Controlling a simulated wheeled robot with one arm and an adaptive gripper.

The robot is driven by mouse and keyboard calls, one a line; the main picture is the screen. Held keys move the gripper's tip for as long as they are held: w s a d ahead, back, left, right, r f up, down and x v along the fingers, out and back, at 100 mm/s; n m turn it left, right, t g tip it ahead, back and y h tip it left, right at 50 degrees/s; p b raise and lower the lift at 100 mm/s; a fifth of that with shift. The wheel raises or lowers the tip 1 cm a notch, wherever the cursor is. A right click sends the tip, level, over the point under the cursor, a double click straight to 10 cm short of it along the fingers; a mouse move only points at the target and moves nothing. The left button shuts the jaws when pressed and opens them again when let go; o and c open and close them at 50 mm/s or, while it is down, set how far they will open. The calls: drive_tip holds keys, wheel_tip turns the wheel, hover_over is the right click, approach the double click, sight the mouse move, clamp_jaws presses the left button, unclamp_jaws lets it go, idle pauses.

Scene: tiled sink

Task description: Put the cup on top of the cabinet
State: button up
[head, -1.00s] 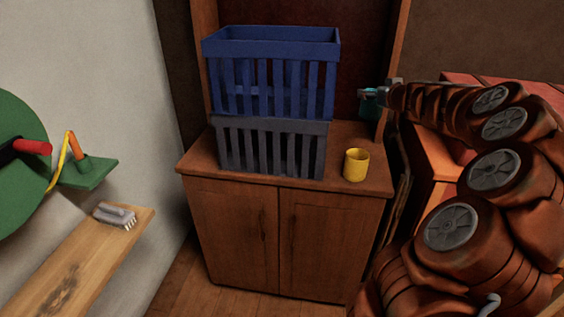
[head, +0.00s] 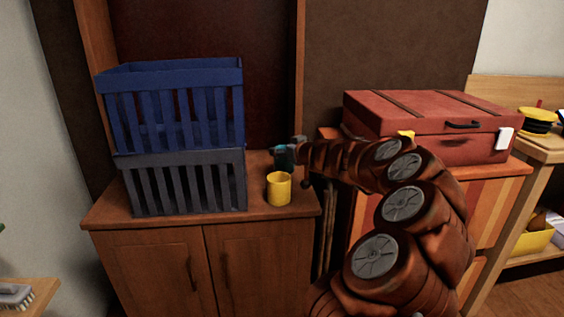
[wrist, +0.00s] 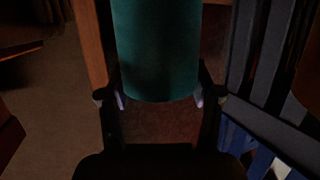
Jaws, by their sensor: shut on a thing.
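A teal cylinder that looks like a cup (head: 284,160) is in my gripper (head: 286,152), at the right rear of the wooden cabinet (head: 150,222). In the wrist view the teal cup (wrist: 157,50) fills the upper middle, with the fingers of my gripper (wrist: 159,98) on both sides of it. I cannot tell whether its base touches the cabinet top. A yellow cup (head: 279,189) stands upright on the cabinet's right front, just in front of the teal one in the head view.
A blue crate (head: 175,75) is stacked on a grey crate (head: 185,158) on the cabinet's left; the crates also show close on the right in the wrist view (wrist: 262,80). A red suitcase (head: 430,125) lies on an orange unit at right. A wooden post (head: 299,70) rises behind.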

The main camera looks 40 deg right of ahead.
sight(284, 159)
drive_tip(key=shift+f+b, duration=0.3)
drive_tip(key=shift+f, duration=1.15)
drive_tip(key=shift+f, duration=0.15)
drive_tip(key=o, duration=1.2)
drive_tip(key=shift+o, duration=0.2)
drive_tip(key=shift+r, duration=0.25)
drive_tip(key=v, duration=1.2)
drive_tip(key=shift+p, duration=0.45)
drive_tip(key=shift+s, duration=0.1)
